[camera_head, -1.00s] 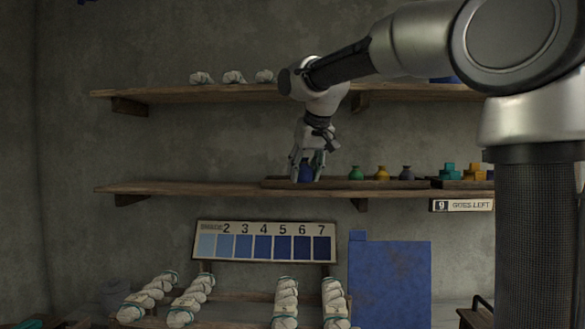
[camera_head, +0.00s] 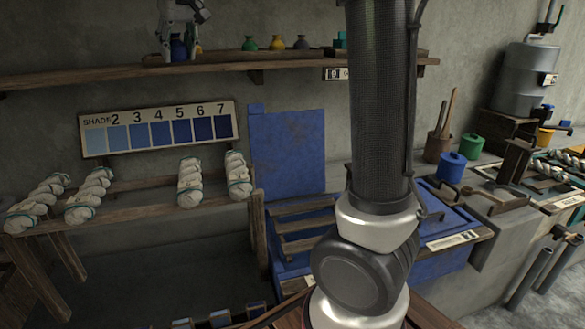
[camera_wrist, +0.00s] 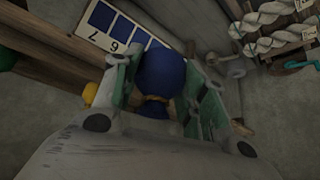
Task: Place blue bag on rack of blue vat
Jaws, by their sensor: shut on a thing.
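My gripper (camera_head: 178,50) is at the left end of the tray on the shelf, its fingers closed around the small round blue bag (camera_head: 179,48). In the wrist view the blue bag (camera_wrist: 162,72) sits between the green-grey fingers (camera_wrist: 158,95). I cannot tell whether it still touches the tray. The blue vat shows below and to the right, with a tall blue panel (camera_head: 287,152) standing at its back and a wooden slatted rack (camera_head: 305,224) in front of the panel. My arm column hides part of the vat area.
Green (camera_head: 250,43), yellow (camera_head: 277,42) and grey (camera_head: 301,42) bags stand along the shelf (camera_head: 110,72). A shade card (camera_head: 158,129) hangs below. White skeins (camera_head: 190,182) lie on a wooden stand.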

